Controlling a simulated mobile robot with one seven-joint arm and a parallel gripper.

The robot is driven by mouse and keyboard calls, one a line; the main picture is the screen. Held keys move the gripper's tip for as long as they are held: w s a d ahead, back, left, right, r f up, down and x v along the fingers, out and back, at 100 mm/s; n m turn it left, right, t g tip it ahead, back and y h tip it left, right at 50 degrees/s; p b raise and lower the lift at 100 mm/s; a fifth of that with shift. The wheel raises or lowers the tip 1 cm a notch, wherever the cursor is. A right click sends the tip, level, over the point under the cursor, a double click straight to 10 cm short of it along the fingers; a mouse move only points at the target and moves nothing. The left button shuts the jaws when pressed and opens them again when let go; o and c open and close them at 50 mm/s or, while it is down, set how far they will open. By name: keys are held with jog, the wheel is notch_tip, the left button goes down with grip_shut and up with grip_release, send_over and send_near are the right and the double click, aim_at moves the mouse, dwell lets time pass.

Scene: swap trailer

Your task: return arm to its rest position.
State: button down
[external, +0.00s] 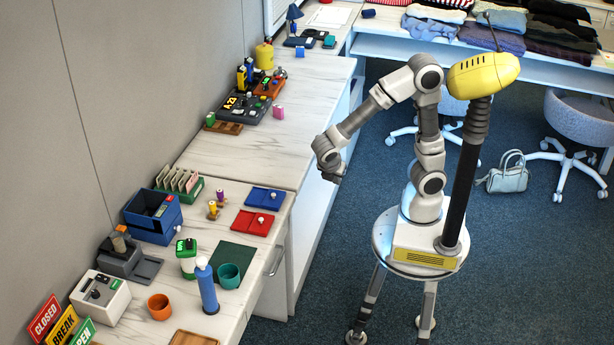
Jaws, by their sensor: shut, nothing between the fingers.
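My gripper (333,176) is at the end of my arm, left of my base in the external view. It hangs over the floor beside the counter's front edge, apart from the counter. Its fingers are shut and small in the picture, with nothing seen in them. My arm is bent at the elbow, with the forearm sloping down to the left toward the counter. No object touches the gripper.
The long counter (220,158) runs along the left wall. It bears a blue bin (150,228), a red tray (252,222), a blue bottle (207,290) and a teal cup (229,276). A handbag (507,178) and chairs stand on the floor to the right.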

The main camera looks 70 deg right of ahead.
jog(key=s+d+r+m+t+y+p, duration=0.1)
jog(key=s+r+m+t+y+p, duration=0.1)
jog(key=r+m+p, duration=0.5)
jog(key=s+d+r+m+t+y+p, duration=0.1)
jog(key=s+r+m+t+y+p, duration=0.2)
jog(key=r+m+p, duration=0.5)
notch_tip(320, 180, up, 12)
jog(key=shift+s+d+f+m+t+y+p, duration=0.1)
jog(key=shift+s+d+m+t+y+p, duration=0.1)
jog(key=shift+d+m+t+y+p, duration=0.25)
jog(key=shift+w+a, duration=0.1)
dwell(1.2)
